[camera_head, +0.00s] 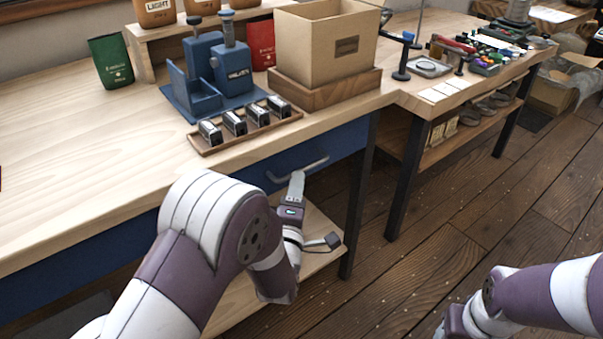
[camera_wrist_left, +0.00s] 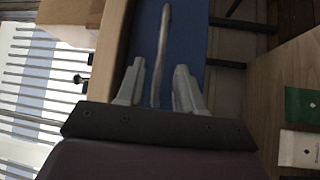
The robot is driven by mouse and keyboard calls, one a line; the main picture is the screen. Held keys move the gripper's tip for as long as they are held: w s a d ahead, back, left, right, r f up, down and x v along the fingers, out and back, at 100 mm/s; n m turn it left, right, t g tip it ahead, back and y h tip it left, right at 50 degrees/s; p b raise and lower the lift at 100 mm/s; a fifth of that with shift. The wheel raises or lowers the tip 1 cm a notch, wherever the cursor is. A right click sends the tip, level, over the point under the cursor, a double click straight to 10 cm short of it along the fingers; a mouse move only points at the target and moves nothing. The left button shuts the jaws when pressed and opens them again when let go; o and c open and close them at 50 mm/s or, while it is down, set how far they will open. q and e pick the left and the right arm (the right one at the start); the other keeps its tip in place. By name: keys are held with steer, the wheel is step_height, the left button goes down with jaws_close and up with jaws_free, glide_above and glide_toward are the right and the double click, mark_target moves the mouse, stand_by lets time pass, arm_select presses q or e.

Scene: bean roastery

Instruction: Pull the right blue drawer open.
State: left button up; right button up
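The right blue drawer (camera_head: 335,143) sits under the wooden worktop and looks closed, its front close below the top's edge. Its grey bar handle (camera_head: 312,166) sticks out from the front. My left gripper (camera_head: 297,177) is at the handle, pointing toward the drawer. In the left wrist view the two fingers (camera_wrist_left: 157,85) stand apart, with the handle bar (camera_wrist_left: 164,45) lying between them against the blue front (camera_wrist_left: 188,30). A gap shows on each side of the bar. Only a small part of my right gripper (camera_head: 442,326) shows at the bottom edge; its fingers are not clear.
A tray (camera_head: 215,149) of small metal-and-black items, a blue grinder (camera_head: 228,70) and a cardboard box (camera_head: 325,45) stand on the worktop above. A dark table leg (camera_head: 359,195) is right of the drawer.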

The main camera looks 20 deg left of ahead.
arm_select(q)
steer(key=w, duration=0.5)
steer(key=shift+a+r+b, duration=0.3)
steer(key=shift+r, duration=0.05)
